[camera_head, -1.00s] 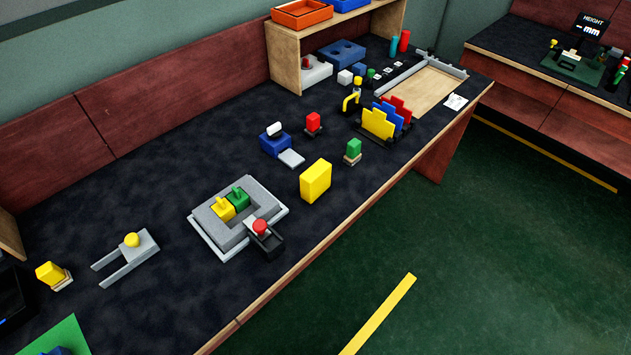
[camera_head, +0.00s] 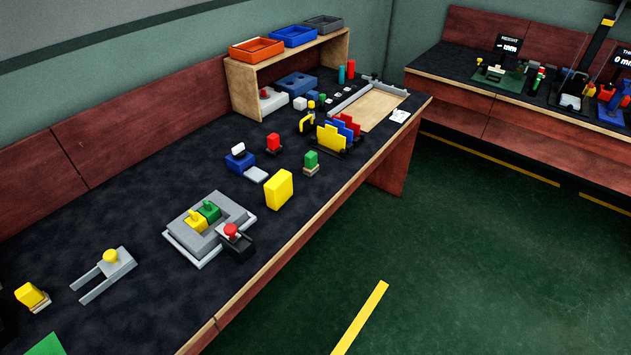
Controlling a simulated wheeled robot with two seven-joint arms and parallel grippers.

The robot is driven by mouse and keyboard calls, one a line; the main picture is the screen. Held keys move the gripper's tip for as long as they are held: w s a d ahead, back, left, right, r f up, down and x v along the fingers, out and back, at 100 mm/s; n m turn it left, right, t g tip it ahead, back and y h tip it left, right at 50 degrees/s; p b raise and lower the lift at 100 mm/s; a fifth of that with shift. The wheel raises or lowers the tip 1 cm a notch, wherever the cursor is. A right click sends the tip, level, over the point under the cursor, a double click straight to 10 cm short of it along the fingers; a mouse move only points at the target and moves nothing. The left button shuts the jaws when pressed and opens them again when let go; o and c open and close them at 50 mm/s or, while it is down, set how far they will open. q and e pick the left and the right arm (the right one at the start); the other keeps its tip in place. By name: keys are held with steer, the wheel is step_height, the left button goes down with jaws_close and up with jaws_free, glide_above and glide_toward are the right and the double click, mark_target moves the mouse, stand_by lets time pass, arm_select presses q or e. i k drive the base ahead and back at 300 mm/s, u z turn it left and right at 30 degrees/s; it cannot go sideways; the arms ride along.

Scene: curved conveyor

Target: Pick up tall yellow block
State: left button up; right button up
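A tall yellow block (camera_head: 279,189) stands upright on the dark worktop, close to its front edge. It is to the right of a grey fixture and fully visible. Another, smaller yellow block (camera_head: 31,295) sits on a small wooden base at the far left. Neither of my grippers shows in the head view.
The grey fixture (camera_head: 178,239) with yellow and green pieces and a black box with a red knob (camera_head: 236,244) stand left of the tall block. A green block (camera_head: 311,160), a blue device (camera_head: 239,161) and yellow, blue and red plates (camera_head: 331,138) stand behind. Green floor lies in front.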

mark_target(279, 189)
steer(key=z, duration=0.1)
steer(key=i, duration=0.95)
steer(key=u, duration=0.8)
